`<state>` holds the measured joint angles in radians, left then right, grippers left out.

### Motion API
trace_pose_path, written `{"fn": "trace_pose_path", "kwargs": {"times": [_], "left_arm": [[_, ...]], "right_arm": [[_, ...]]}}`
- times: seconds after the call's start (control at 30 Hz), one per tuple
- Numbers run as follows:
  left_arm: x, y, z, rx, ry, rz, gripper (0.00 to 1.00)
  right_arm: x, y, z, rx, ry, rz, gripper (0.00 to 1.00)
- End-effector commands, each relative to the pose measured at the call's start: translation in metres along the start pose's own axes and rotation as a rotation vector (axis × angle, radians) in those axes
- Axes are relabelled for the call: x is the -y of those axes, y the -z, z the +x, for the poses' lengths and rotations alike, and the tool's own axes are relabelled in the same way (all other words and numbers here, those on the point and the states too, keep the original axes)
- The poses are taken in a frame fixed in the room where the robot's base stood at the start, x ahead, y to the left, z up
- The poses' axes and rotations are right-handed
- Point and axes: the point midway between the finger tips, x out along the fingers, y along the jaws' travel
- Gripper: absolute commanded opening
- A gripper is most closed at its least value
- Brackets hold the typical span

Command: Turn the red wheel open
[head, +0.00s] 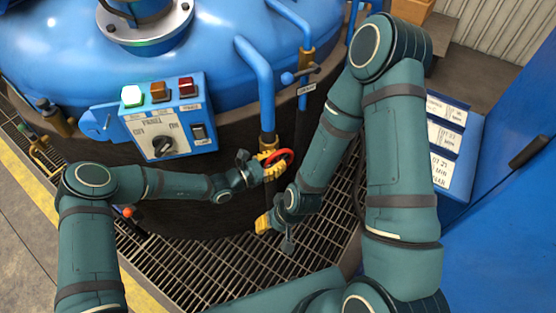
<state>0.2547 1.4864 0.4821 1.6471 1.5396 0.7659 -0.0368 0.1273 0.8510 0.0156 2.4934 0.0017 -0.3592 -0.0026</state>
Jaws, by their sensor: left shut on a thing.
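The red wheel (288,155) sits on the vertical blue pipe at the front of the blue furnace lid, partly hidden by my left gripper. My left gripper (271,166), with yellow fingers, reaches in from the left and is shut on the red wheel's near left side. My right gripper (276,232) hangs below and in front of the wheel, over the floor grating and apart from the wheel. Its finger gap is too small and turned away to tell if it is open.
A blue control panel (165,118) with green, orange and red buttons stands left of the wheel. A small blue-handled valve (298,76) is above right. A blue cabinet (490,235) with labels is at the right. Metal grating (210,265) covers the floor.

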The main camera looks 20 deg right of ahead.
Motion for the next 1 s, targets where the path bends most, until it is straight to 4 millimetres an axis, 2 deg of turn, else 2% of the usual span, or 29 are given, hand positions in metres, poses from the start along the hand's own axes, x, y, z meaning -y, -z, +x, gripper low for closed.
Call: {"fn": "trace_pose_path", "kwargs": {"times": [0.17, 0.7, 1.0], "left_arm": [[-0.0001, 0.0006, 0.0004, 0.073, -0.002, -0.003, 0.00], [0.0003, 0.0027, -0.0009, 0.456, -0.002, -0.003, 0.00], [0.0000, 0.0024, -0.0016, 0.578, -0.001, -0.001, 0.00]], "right_arm": [[0.0002, -0.0001, -0.0005, 0.000, 0.000, 0.000, 0.47], [-0.0001, -0.0001, 0.0002, 0.000, 0.000, 0.000, 0.47], [0.0000, 0.0000, 0.0001, 0.000, 0.000, 0.000, 0.47]]}}
